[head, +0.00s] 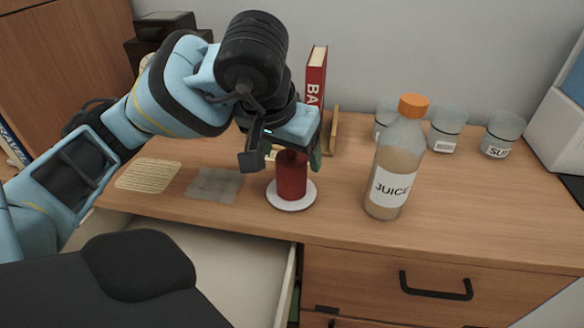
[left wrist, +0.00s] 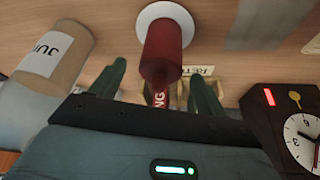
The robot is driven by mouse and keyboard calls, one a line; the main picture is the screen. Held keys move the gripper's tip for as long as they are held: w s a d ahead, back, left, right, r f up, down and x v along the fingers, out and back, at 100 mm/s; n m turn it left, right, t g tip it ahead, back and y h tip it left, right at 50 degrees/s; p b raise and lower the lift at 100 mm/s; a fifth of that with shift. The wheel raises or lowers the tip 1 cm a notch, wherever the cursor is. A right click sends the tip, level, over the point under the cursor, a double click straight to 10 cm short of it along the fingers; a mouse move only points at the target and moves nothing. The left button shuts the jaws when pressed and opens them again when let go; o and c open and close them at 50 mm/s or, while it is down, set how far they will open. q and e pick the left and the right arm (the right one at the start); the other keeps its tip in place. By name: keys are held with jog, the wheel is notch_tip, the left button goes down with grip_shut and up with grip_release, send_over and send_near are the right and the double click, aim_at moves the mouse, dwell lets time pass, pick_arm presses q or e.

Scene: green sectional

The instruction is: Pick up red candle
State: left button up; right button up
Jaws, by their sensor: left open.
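The red candle (head: 291,178) stands upright on a round white coaster (head: 291,204) near the front of the wooden desktop. My left gripper (head: 292,156) is above it, pointing down, with its green fingers open on either side of the candle's top. In the left wrist view the candle (left wrist: 166,48) lies between the two spread fingers (left wrist: 160,80), with a gap on each side. No finger visibly touches it. The white coaster (left wrist: 148,14) also shows there. My right gripper is not in view.
A juice bottle (head: 393,165) stands right of the candle. A red book (head: 315,80) is behind, and jars (head: 447,130) stand at the back right. Paper notes (head: 148,175) lie to the left. An open drawer (head: 220,260) sticks out in front.

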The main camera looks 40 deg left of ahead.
pick_arm(q)
jog(key=x, duration=0.4)
jog(key=shift+f+b, duration=0.25)
jog(key=shift+b, duration=0.15)
jog(key=shift+w+f, duration=0.1)
jog(key=shift+f, duration=0.2)
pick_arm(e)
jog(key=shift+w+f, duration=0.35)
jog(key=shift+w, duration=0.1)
pick_arm(q)
jog(key=c, duration=1.2)
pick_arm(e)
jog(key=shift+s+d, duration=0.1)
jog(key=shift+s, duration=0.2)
pick_arm(q)
jog(key=shift+r, duration=0.15)
